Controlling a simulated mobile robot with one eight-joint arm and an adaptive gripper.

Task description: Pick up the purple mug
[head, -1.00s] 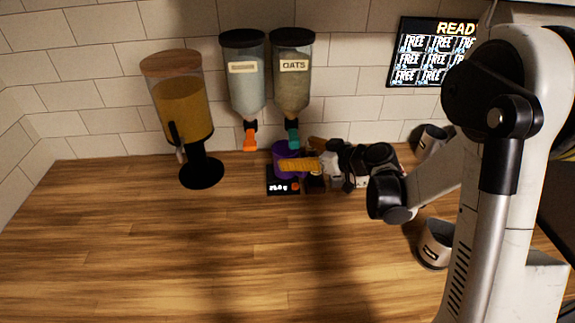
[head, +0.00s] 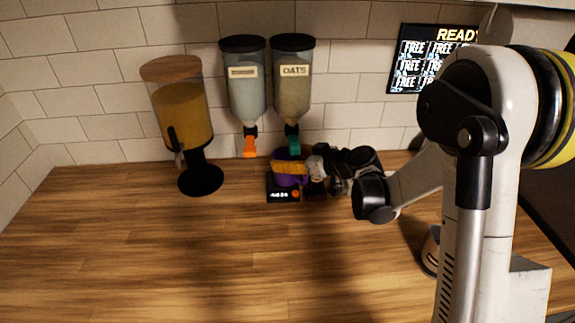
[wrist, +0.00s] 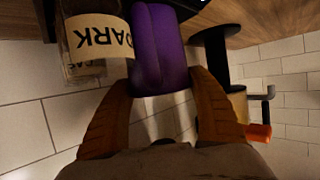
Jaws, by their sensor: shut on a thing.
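The purple mug (head: 283,178) is at the black scale (head: 276,197), under the dispenser with the green spout. My gripper (head: 291,168) reaches in from the right and is shut on the mug, its orange-brown fingers partly covering it in the head view. In the wrist view the purple mug (wrist: 158,45) sits between the two orange-brown fingers of my gripper (wrist: 163,85). I cannot tell whether the mug's base touches the scale.
Close by are a jar labelled DARK (wrist: 92,35), the orange-spouted dispenser (head: 243,85) and the OATS dispenser (head: 292,90). A juice dispenser (head: 181,105) stands left. A grey cup (head: 430,252) is partly behind my arm. The front counter is clear.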

